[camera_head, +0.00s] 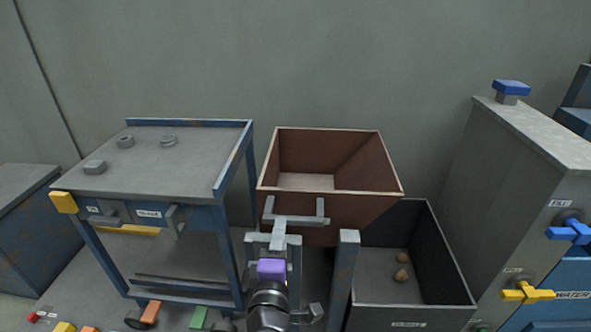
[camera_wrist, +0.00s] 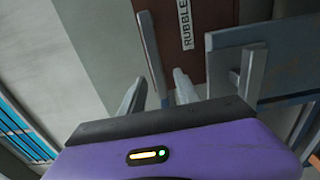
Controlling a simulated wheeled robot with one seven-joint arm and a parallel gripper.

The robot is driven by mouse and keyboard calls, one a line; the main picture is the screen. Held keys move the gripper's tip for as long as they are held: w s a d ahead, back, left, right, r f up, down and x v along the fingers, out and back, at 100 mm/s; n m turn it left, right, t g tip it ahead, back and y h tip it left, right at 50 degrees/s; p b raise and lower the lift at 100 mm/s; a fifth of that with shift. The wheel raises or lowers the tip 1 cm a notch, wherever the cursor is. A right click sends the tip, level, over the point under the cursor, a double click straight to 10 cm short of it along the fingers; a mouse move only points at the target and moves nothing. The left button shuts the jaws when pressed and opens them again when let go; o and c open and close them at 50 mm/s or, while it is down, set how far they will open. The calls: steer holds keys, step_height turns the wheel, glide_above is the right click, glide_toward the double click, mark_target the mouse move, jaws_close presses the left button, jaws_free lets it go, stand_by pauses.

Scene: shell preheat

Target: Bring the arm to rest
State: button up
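My gripper (camera_head: 279,240), with its purple body, is at the lower middle of the head view, in front of the brown bin (camera_head: 335,217). It is close to the bin's grey bar handle (camera_head: 300,221). In the wrist view the two grey fingers (camera_wrist: 160,84) stand apart. The grey handle bar (camera_wrist: 149,45) runs down towards the gap between them. I cannot tell whether the fingers touch it. The brown face with a RUBBLE label (camera_wrist: 185,25) is just beyond.
A blue-framed grey table (camera_head: 190,165) stands at left, near the arm. A dark open bin (camera_head: 440,255) with small lumps is at right. Beyond it is a grey cabinet (camera_head: 520,160) with blue and yellow valve handles. A post (camera_head: 342,275) rises right of my gripper.

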steer(key=s+f+m+y, duration=0.2)
steer(key=s+m+y, duration=0.35)
steer(key=s, duration=0.45)
steer(key=s+d+f+m+g+h, duration=0.1)
steer(key=s+d+m+g+h, duration=0.35)
steer(key=s+d, duration=1.05)
steer(key=s+d+f+m+t+h, duration=0.1)
steer(key=s+d+m, duration=0.9)
steer(key=s, duration=0.9)
step_height(320, 180, up, 21)
steer(key=d+n+p, duration=0.1)
steer(key=d+p, duration=0.1)
steer(key=p, duration=1.8)
steer(key=shift+n+p, duration=0.35)
steer(key=shift+n, duration=0.05)
steer(key=shift+o, duration=0.4)
steer(key=shift+f, duration=0.2)
